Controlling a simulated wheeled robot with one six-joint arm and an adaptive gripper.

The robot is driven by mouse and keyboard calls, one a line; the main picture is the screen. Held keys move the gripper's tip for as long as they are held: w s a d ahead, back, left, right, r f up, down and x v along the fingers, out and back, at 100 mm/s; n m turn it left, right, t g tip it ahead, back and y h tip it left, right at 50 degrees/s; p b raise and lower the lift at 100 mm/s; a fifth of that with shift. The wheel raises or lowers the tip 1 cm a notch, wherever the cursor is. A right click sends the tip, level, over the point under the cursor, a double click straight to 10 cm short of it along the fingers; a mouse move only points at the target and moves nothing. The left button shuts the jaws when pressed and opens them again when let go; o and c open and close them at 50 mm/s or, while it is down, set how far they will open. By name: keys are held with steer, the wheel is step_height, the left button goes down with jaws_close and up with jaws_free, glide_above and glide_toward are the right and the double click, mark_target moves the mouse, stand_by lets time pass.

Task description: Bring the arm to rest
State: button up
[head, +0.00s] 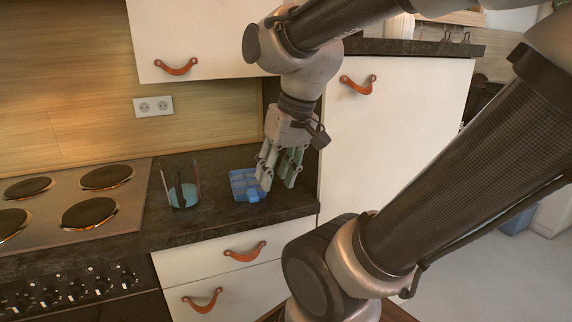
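My gripper (278,184) hangs fingers-down over the dark countertop, near the tall white cabinet. Its two pale fingers are apart, and I see nothing held between them. The left finger overlaps the right side of a blue compartmented tray (239,178) in the picture. I cannot tell whether it touches the tray. My arm is bent, reaching in from the upper right.
A clear glass container (167,185) with something blue and dark inside stands left of the tray. A stove (120,195) with round hotplates lies further left. Drawers with orange leather pulls (245,252) are below; a white upper cabinet (200,35) hangs above.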

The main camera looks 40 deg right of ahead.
steer(key=shift+s+d+r+n+t+h, duration=0.3)
steer(key=shift+d+r+n, duration=0.1)
steer(key=shift+d+n, duration=0.1)
steer(key=shift+s+d+r+n+t+h, duration=0.15)
steer(key=shift+d+r+n+t+h, duration=0.2)
steer(key=shift+d+n, duration=0.15)
